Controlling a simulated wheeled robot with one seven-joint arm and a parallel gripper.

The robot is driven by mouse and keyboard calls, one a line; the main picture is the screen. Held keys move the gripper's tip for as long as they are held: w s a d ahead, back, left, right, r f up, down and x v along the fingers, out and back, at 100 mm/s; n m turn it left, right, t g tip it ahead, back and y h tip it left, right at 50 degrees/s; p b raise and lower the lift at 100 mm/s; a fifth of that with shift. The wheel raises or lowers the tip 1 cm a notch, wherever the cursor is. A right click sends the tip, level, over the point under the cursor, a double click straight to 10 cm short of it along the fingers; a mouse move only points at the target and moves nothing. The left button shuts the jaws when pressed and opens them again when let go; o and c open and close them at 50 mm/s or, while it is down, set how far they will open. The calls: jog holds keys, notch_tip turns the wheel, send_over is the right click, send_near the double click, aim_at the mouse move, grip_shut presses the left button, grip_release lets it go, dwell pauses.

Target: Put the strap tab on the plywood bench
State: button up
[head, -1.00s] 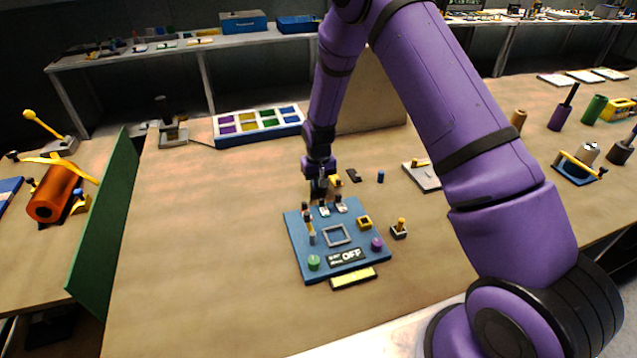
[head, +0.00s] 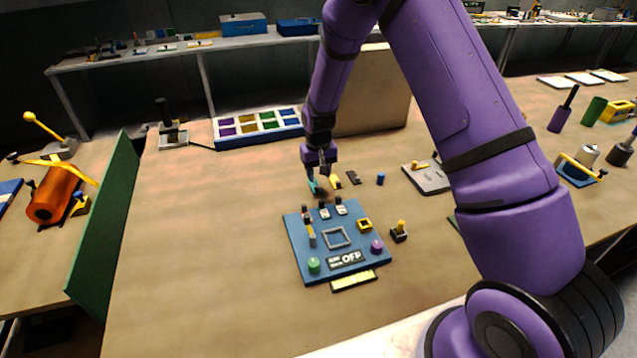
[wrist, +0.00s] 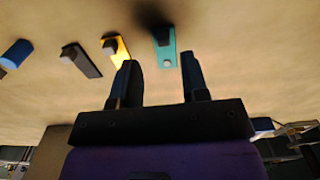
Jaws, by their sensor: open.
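I take the strap tab to be the flat teal piece with a dark block and a grey knob (wrist: 166,48); no label confirms this. It lies on the plywood bench (head: 220,215), behind the blue panel; it also shows in the head view (head: 313,184). My gripper (wrist: 159,58) is open and empty, its two dark fingers apart. The teal piece shows beyond the fingertips, between their lines, and apart from them. In the head view my gripper (head: 318,172) is just above and behind it, its fingers small and hard to make out.
A yellow piece (wrist: 117,47), a black piece (wrist: 82,60) and a blue cylinder (wrist: 15,54) lie beside the teal piece. The blue panel (head: 300,235) with knobs and an OFF sign stands in front. A compartment tray (head: 258,140) is behind. The bench's left is clear.

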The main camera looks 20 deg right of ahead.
notch_tip(320, 180, up, 7)
dwell(0.3)
jog(key=s+d+r+t, duration=0.1)
jog(key=s+d+r, duration=0.1)
jog(key=s+r, duration=0.85)
jog(key=s+d+r+t, duration=0.2)
jog(key=s+r, duration=0.3)
jog(key=r, duration=1)
jog(key=s+d+r+t, duration=0.1)
jog(key=s+r, duration=0.2)
jog(key=s, duration=0.8)
jog(key=s+d+r+t, duration=0.1)
jog(key=s+d+r, duration=0.1)
jog(key=s, duration=0.9)
jog(key=shift+s+r, duration=0.4)
jog(key=shift+r, duration=0.05)
